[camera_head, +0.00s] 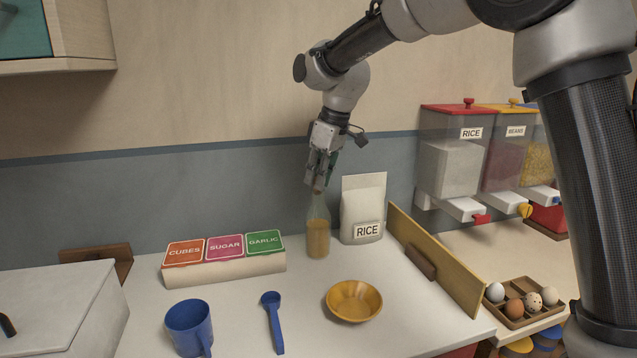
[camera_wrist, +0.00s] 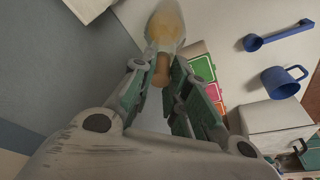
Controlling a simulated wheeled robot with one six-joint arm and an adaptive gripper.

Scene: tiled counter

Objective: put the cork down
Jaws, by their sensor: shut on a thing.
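My gripper (camera_head: 318,184) points down at the top of a clear bottle (camera_head: 318,238) with yellowish contents, standing upright on the counter. In the wrist view the cork (camera_wrist: 162,72) is a small tan cylinder between the fingertips of my gripper (camera_wrist: 160,80), which is shut on it. The bottle (camera_wrist: 167,24) shows just beyond the cork. I cannot tell whether the cork still sits in the bottle's mouth or is just above it. In the head view the fingers hide the cork.
A rice bag (camera_head: 363,208) stands right of the bottle, then a yellow board (camera_head: 440,262). A labelled box (camera_head: 224,268) is at left. In front are a yellow bowl (camera_head: 353,300), blue scoop (camera_head: 273,322) and blue mug (camera_head: 189,327). Bare counter lies between them.

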